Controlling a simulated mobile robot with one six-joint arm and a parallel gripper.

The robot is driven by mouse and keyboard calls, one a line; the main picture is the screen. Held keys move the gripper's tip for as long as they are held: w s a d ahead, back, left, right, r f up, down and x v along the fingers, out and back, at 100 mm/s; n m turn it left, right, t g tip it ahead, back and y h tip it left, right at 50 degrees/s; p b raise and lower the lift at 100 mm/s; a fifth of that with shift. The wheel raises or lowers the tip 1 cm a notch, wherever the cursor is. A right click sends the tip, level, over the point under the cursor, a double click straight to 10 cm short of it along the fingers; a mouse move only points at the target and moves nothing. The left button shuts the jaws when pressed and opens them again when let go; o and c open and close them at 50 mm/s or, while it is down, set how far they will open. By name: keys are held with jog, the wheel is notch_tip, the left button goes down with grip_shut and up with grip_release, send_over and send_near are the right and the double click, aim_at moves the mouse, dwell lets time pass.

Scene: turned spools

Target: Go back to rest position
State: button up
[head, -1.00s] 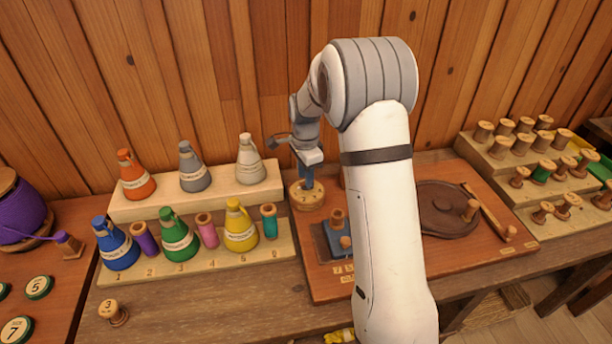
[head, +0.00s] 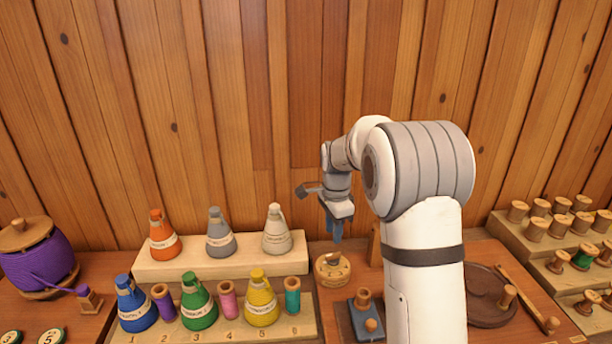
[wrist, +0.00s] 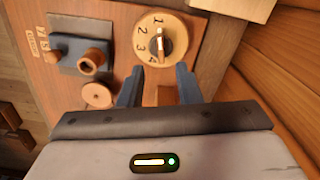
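My gripper (head: 334,232) hangs in the air above a round wooden dial (head: 332,269) in the head view, with its blue fingers pointing down. In the wrist view the two fingers of my gripper (wrist: 158,84) stand apart with nothing between them, so it is open and empty. The dial also shows in the wrist view (wrist: 145,50), with numbers 1 to 4 and a pointer bar at its middle. The fingers look clear of the dial.
A blue-grey block with wooden pegs (head: 366,322) stands in front of the dial. Coloured thread cones sit on a stepped wooden rack (head: 190,268) to the left. A dark round plate (head: 482,308) and a spool rack (head: 520,240) are at right. A wooden wall rises behind.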

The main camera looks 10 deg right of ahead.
jog(key=s+r+n+t, duration=0.1)
jog(key=s+r+n, duration=0.2)
jog(key=s+n, duration=0.4)
jog(key=s+d+r+n+t, duration=0.1)
jog(key=s+r+n, duration=0.2)
jog(key=s, duration=2.1)
jog(key=n, duration=0.5)
jog(key=shift+r+t, duration=0.15)
jog(key=shift+t, duration=0.15)
